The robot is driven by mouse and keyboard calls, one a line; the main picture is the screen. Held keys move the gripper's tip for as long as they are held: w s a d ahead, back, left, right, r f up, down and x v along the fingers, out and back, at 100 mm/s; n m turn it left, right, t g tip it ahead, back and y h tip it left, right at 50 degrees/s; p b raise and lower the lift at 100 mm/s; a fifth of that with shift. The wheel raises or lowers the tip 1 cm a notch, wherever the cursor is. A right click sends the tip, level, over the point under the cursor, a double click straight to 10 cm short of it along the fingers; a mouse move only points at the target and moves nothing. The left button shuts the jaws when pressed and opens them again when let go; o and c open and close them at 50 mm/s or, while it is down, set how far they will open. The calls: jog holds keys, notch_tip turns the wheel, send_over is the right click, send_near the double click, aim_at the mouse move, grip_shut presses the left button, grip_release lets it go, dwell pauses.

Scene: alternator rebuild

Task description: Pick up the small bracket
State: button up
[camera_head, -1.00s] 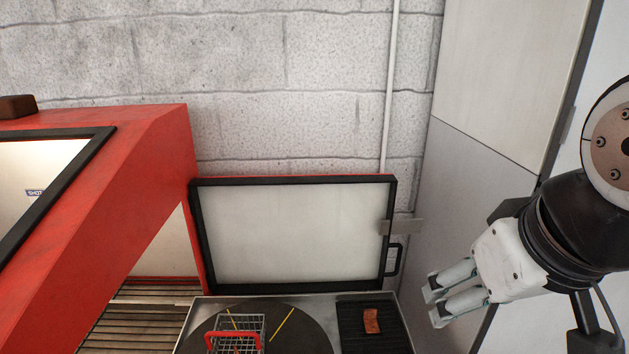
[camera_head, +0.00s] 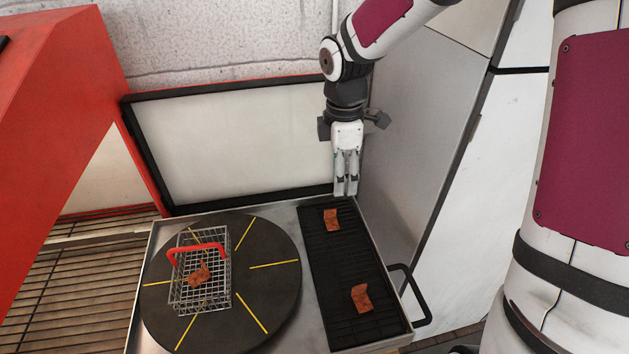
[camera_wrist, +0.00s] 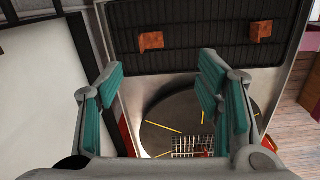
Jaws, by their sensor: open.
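Two rust-brown bent brackets lie on the black ribbed mat (camera_head: 318,262). The far bracket (camera_head: 332,220) is near the mat's back end and the near bracket (camera_head: 361,298) is towards the front. A third bracket (camera_head: 199,274) lies inside the wire basket (camera_head: 222,290). I cannot tell surely which is the small one. My gripper (camera_head: 346,192) points down above the mat's back end, just behind and right of the far bracket, open and empty. In the wrist view its fingers (camera_wrist: 158,90) are spread, with the far bracket (camera_wrist: 151,41) and near bracket (camera_wrist: 261,31) beyond them.
The red-handled basket stands on a dark round turntable (camera_head: 270,290) with yellow lines, left of the mat. An upright black-framed white panel (camera_head: 230,145) stands behind. A grey cabinet (camera_head: 425,140) rises at the right. A black handle (camera_head: 415,290) sticks out at the right front.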

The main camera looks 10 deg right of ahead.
notch_tip(320, 180, down, 2)
jog(key=w+n, duration=0.1)
send_over(334, 222)
jog(key=f, duration=0.8)
jog(key=shift+s+a+f, duration=0.15)
jog(key=shift+s+f, duration=0.25)
jog(key=shift+w+d+f+p, duration=0.1)
jog(key=shift+w+f+p, duration=0.05)
jog(key=shift+f, duration=0.7)
jog(key=shift+w+d+f+p, duration=0.1)
jog(key=shift+f+p, duration=0.1)
jog(key=shift+f, duration=0.7)
jog(key=shift+w+f+p, duration=0.15)
jog(key=shift+f, duration=0.7)
grip_shut()
